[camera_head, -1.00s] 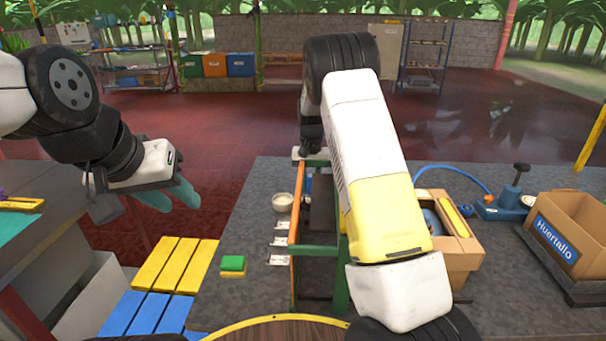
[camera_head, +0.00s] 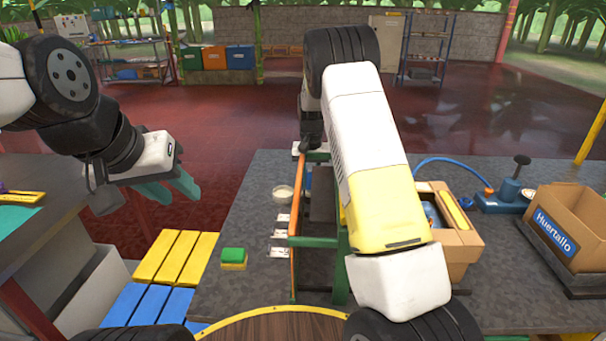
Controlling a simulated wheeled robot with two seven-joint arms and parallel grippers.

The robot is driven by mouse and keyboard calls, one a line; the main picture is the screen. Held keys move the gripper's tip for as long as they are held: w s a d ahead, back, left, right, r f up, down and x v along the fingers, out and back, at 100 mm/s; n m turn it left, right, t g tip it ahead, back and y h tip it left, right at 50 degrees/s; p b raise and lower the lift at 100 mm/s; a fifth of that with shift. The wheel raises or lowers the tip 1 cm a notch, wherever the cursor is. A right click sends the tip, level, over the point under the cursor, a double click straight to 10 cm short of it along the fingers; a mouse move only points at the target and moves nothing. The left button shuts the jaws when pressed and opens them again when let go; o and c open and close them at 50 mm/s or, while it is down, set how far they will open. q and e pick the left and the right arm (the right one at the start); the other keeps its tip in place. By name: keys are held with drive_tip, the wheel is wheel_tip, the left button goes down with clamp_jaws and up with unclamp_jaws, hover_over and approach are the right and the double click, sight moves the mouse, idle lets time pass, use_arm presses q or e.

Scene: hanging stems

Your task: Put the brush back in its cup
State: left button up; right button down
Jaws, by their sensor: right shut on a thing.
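My left gripper (camera_head: 172,190) has teal fingers that stand apart and empty, over the dark red floor left of the grey table. My right arm crosses the middle of the view and folds down at its far end. Only a bit of the right hand (camera_head: 299,150) shows, beside the far end of the wooden-and-green rack. Its fingers are hidden behind the arm and rack. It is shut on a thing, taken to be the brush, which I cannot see. A small pale round cup or bowl (camera_head: 283,193) stands left of the rack; I cannot tell whether it is the brush's cup.
The orange-and-green rack (camera_head: 313,241) stands mid-table, with small white cards to its left. A green-and-yellow sponge (camera_head: 233,259) lies nearer. A cardboard box (camera_head: 463,260), a blue pump (camera_head: 503,203) and a Huertallo carton (camera_head: 570,238) are right.

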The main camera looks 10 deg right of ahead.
drive_tip(key=shift+f, duration=0.6)
idle(0.5)
drive_tip(key=c, duration=1.1)
unclamp_jaws()
drive_tip(key=shift+o, duration=0.4)
drive_tip(key=o, duration=0.4)
drive_tip(key=shift+r, duration=0.2)
drive_tip(key=shift+r, duration=1.35)
